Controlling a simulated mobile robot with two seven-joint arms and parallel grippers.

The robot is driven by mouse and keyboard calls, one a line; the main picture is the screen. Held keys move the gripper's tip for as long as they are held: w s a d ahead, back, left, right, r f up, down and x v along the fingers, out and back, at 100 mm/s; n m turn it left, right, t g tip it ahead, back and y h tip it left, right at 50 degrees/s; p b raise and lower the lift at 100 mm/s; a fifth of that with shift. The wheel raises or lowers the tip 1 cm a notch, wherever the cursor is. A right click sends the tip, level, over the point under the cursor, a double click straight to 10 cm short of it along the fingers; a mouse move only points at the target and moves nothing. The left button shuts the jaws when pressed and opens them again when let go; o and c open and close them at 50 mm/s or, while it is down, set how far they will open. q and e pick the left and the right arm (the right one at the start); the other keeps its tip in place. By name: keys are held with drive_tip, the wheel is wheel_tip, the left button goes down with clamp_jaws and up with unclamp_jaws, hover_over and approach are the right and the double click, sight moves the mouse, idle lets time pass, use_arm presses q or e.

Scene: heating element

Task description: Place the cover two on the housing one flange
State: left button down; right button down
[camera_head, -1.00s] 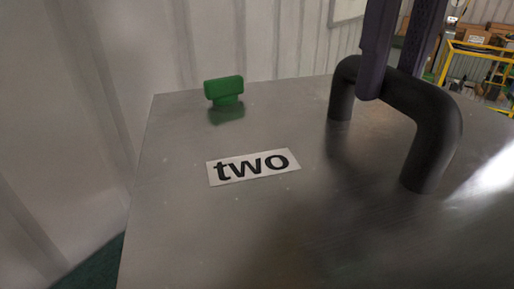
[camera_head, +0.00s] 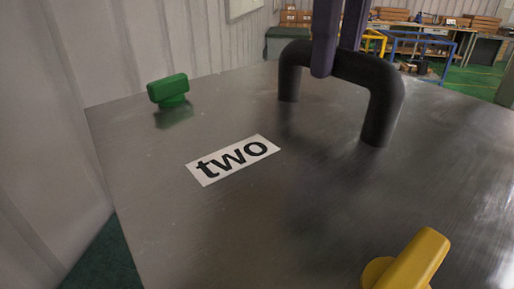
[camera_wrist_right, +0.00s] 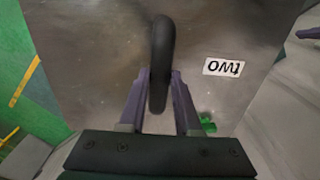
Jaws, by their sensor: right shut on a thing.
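The cover two (camera_head: 215,215) is a large flat grey metal plate that fills most of the head view. It bears a white label reading "two" (camera_head: 233,160), a green knob (camera_head: 168,91), a yellow knob (camera_head: 408,262) and a black bar handle (camera_head: 382,112). My right gripper (camera_head: 325,62) is shut on the black handle near its middle. In the right wrist view the purple fingers (camera_wrist_right: 160,92) stand on both sides of the handle (camera_wrist_right: 162,50). The housing one flange is not seen.
A pale corrugated wall (camera_head: 120,45) rises close beside the cover's left and far edges. Workbenches (camera_head: 440,35) and yellow and blue railings stand far off at the upper right. Green floor (camera_head: 470,82) shows there, apparently clear nearer the cover.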

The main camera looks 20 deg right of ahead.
sight(345, 92)
drive_tip(key=w+d+n, duration=0.1)
drive_tip(key=n, duration=0.1)
drive_tip(key=w+d+n, duration=0.1)
drive_tip(key=d+n, duration=0.1)
drive_tip(key=w+d+n, duration=0.1)
drive_tip(key=w+n, duration=0.1)
drive_tip(key=shift+d+r+n+b, duration=0.25)
drive_tip(key=shift+n+b, duration=0.1)
drive_tip(key=shift+n, duration=0.05)
drive_tip(key=shift+w+d+f+n, duration=0.1)
drive_tip(key=shift+w+d+n, duration=0.1)
drive_tip(key=shift+d+n, duration=0.6)
drive_tip(key=shift+a+f+b, duration=0.1)
drive_tip(key=shift+f+b, duration=0.2)
drive_tip(key=shift+n, duration=0.3)
wheel_tip(345, 92, down, 6)
drive_tip(key=shift+r+b, duration=0.25)
drive_tip(key=shift+b, duration=0.45)
wheel_tip(345, 92, down, 14)
drive_tip(key=shift+r, duration=0.1)
